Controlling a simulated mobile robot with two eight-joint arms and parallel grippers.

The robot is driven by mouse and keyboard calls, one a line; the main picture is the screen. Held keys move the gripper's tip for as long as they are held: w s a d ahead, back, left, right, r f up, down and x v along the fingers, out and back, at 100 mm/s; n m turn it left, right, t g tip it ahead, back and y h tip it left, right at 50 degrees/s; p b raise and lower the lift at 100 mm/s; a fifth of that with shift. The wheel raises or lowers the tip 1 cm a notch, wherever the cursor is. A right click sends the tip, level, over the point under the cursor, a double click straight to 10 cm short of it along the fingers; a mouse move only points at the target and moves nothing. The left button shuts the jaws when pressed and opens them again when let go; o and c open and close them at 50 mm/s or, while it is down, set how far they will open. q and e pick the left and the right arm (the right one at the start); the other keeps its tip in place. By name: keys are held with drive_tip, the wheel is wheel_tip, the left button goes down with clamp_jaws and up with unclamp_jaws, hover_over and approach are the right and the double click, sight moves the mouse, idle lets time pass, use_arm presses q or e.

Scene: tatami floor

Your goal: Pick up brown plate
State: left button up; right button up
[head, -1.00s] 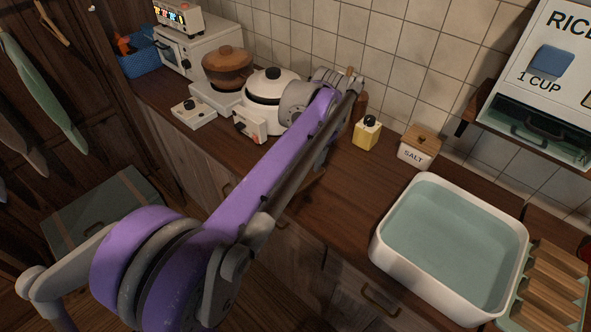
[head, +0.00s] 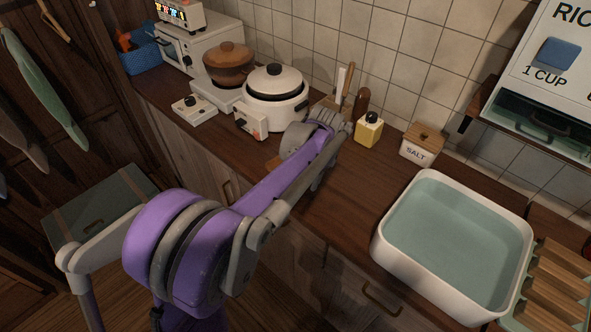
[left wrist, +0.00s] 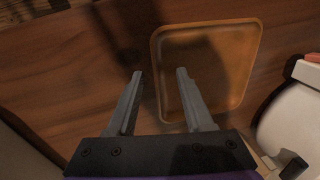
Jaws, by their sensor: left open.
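The brown plate (left wrist: 222,62) is square with rounded corners and a raised rim, lying on the wooden counter in the left wrist view. My left gripper (left wrist: 159,72) is open and empty. Its fingers appear on either side of the plate's left rim: one over bare counter, the other over the plate. I cannot tell the height above it. In the head view the left fingers are mostly hidden behind my wrist. My right gripper is not in view.
A white rice cooker (head: 275,98) stands behind the plate. A yellow bottle (head: 368,130), a salt box (head: 421,147) and a brown shaker (head: 361,104) stand along the wall. A white basin of water (head: 385,247) is on the right. The counter between is clear.

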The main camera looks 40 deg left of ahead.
use_arm(q)
drive_tip(key=shift+d, duration=0.1)
clamp_jaws()
drive_tip(key=shift+s, duration=0.1)
idle(1.1)
